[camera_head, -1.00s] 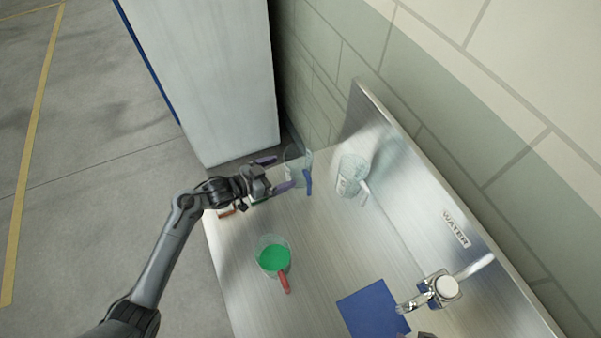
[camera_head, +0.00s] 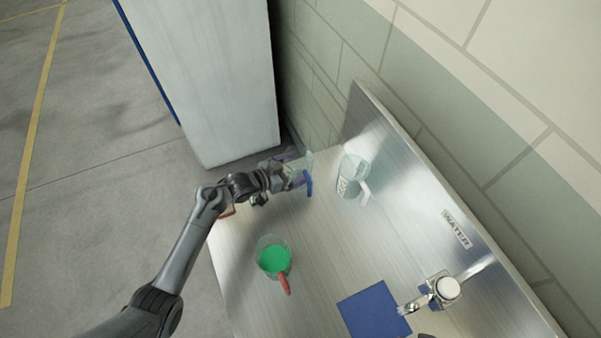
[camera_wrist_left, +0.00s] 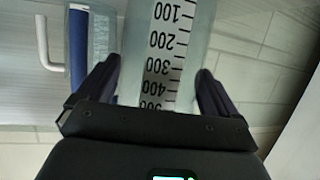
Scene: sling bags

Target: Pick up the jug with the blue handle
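The clear jug with the blue handle (camera_head: 309,184) stands at the far end of the metal counter in the head view. In the left wrist view its body with a black number scale (camera_wrist_left: 165,50) fills the middle, and its blue handle (camera_wrist_left: 78,45) is at the left. My left gripper (camera_head: 295,170) is at the jug, with one finger on each side of the body. The fingers look spread and very close to the jug walls; firm contact is not visible. My right gripper does not show.
A clear jug with a white handle (camera_head: 352,175) stands close on the right. A jug of green liquid with a red handle (camera_head: 285,285) stands nearer. A blue mat (camera_head: 372,312) lies by the tap (camera_head: 440,290). The back panel and wall border the right side.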

